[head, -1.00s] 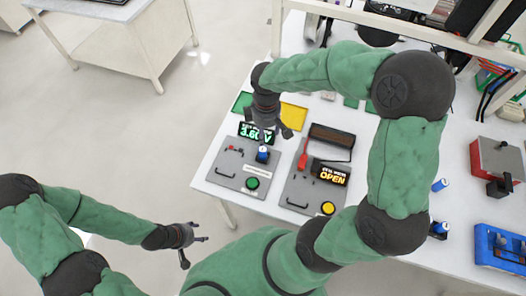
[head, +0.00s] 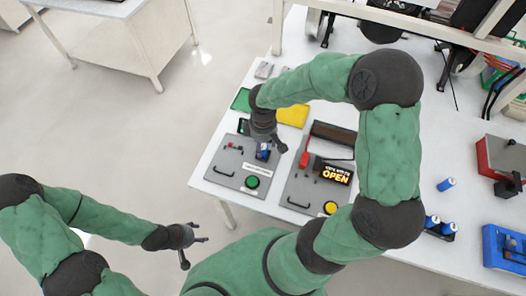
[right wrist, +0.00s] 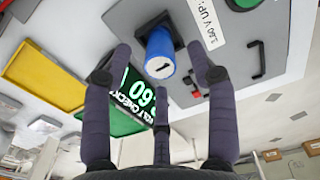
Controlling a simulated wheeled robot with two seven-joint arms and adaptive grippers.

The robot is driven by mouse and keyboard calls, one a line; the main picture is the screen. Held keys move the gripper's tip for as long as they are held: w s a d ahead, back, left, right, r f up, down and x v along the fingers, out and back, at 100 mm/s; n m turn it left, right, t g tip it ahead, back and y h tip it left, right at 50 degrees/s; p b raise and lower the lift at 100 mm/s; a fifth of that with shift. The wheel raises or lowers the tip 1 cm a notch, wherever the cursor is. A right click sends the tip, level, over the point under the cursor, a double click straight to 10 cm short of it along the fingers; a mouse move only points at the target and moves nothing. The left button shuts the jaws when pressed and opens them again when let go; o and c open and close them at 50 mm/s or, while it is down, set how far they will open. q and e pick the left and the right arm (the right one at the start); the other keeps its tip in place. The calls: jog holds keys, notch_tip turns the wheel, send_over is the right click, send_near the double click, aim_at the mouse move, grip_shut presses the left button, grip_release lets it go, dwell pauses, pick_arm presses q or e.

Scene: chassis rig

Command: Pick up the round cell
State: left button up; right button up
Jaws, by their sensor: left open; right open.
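A blue round cell (head: 263,152) stands in a black socket on the left grey panel (head: 236,178). In the right wrist view the same cell (right wrist: 160,55) shows its end marked with a dash, between my spread fingers. My right gripper (head: 270,140) is open above and beside the cell and partly covers it in the head view. I cannot tell whether a finger touches it. My left gripper (head: 195,244) is open and empty, off the table over the floor at the left. Another blue cell (head: 446,184) lies on the table at the right.
Two more cells stand in a black holder (head: 440,232) at the right. A green display (right wrist: 130,98) lies close to my right fingers. A yellow tray (head: 293,115) is behind.

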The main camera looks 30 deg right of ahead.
notch_tip(320, 180, down, 2)
jog(key=shift+f, duration=0.2)
grip_shut()
jog(key=shift+r, duration=0.2)
